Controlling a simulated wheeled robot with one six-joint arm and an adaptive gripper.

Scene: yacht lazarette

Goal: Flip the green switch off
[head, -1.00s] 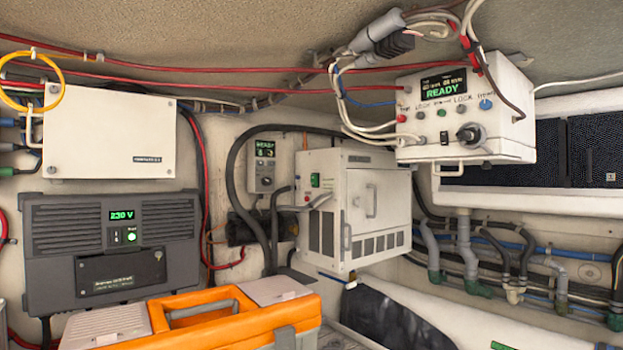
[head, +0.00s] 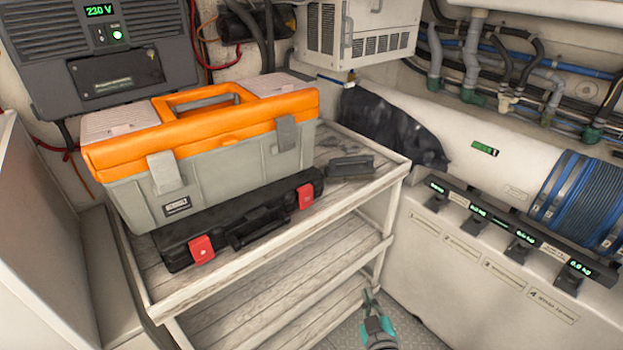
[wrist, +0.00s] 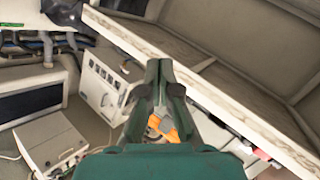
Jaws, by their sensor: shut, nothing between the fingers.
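On the grey wall unit (head: 118,78) at the upper left of the head view, a small round green-lit button (head: 117,35) sits beside a small dark switch (head: 99,33), under a 230 V display. The white cabinet (head: 355,40) is cut off by the top edge, so its upper front, with the green switch seen earlier, is out of the head view. My gripper (head: 367,294) is low at the bottom of the head view, right of the shelf unit and away from both. In the wrist view its fingers (wrist: 158,68) are together and empty.
An orange-lidded toolbox (head: 215,165) and a black case (head: 240,225) stand on the shelf unit (head: 300,245). A white locker with displays (head: 470,280) is at the right. A white box (wrist: 48,145) shows in the wrist view. The floor between shelf and locker looks narrow.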

